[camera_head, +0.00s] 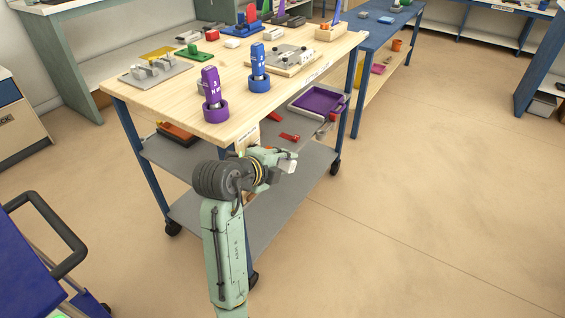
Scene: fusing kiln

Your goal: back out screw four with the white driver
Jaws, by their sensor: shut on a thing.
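My gripper (283,160) is low in front of the wooden-topped cart, below the level of its top. It is shut on a small pale thing (291,167), mostly hidden by the fingers; I cannot tell whether this is the white driver. A purple driver (211,88) and a blue driver (258,62) stand upright in matching ring holders near the cart's front edge. No white driver shows clearly in a holder. A grey plate with small dark and light fittings (287,56) lies on a wooden board behind them. Individual screws are too small to tell apart.
The wooden cart top (165,100) also bears a grey fixture (155,70) and several small coloured parts. A purple tray (319,101) sits under the top, above a grey lower shelf (262,222). A blue cart (40,265) stands front left. Floor at right is clear.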

